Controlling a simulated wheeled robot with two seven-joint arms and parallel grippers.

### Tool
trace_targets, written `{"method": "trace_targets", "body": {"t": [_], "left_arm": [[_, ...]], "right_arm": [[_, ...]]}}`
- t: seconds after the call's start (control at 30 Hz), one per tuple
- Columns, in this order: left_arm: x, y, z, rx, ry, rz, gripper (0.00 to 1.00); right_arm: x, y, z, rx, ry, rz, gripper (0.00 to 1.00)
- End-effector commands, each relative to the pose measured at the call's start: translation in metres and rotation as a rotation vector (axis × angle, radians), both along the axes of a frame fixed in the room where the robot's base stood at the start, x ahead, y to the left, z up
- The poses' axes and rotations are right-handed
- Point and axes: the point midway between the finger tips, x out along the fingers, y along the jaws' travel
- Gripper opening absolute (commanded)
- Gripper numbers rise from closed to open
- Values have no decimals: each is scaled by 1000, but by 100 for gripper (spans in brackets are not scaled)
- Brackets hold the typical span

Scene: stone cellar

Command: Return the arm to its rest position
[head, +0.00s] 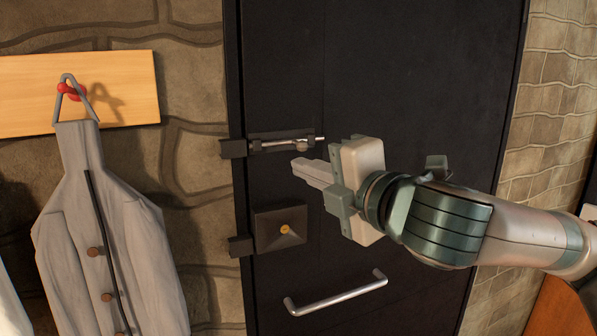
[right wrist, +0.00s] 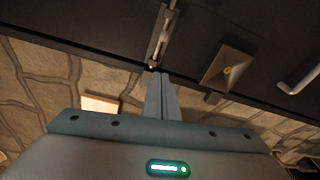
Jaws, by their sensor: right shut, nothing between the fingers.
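My right arm (head: 450,225) comes in from the right in the head view. Its gripper (head: 297,168) is shut and empty, with the fingertips in front of the dark door, just below the right end of the sliding bolt (head: 285,144). In the right wrist view the closed fingers (right wrist: 161,95) point toward the bolt (right wrist: 162,40). I cannot tell whether the fingertips touch the door or the bolt. My left gripper is not in view.
The dark door (head: 420,80) has a lock plate with a yellowish centre (head: 283,228) and a metal handle (head: 337,293). A grey coat (head: 100,220) hangs on a wooden board (head: 125,85) at left. A wooden surface (head: 560,310) is at lower right.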

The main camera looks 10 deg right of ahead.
Motion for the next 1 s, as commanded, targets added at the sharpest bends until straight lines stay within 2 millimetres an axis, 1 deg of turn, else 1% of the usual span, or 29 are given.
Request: {"method": "trace_targets", "body": {"t": [0.03, 0.17, 0.43, 0.57, 0.67, 0.77, 0.87, 1.0], "left_arm": [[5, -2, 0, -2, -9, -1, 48], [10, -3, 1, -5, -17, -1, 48], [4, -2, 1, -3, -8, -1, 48], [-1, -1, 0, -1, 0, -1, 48], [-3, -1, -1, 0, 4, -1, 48], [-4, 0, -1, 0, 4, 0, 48], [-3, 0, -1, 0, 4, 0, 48], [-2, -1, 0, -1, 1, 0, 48]], "right_arm": [[-1, -1, 0, 0, 0, 0, 0], [-2, -1, 0, 0, 0, 0, 0], [-2, -1, -1, 1, 3, 0, 0], [-1, 1, -8, 14, 19, 4, 0], [0, 4, -20, 40, 47, 7, 0], [2, 8, -38, 82, 91, 10, 0], [4, 11, -61, 138, 147, 10, 0], [6, 14, -98, 229, 241, -1, 0]]}}
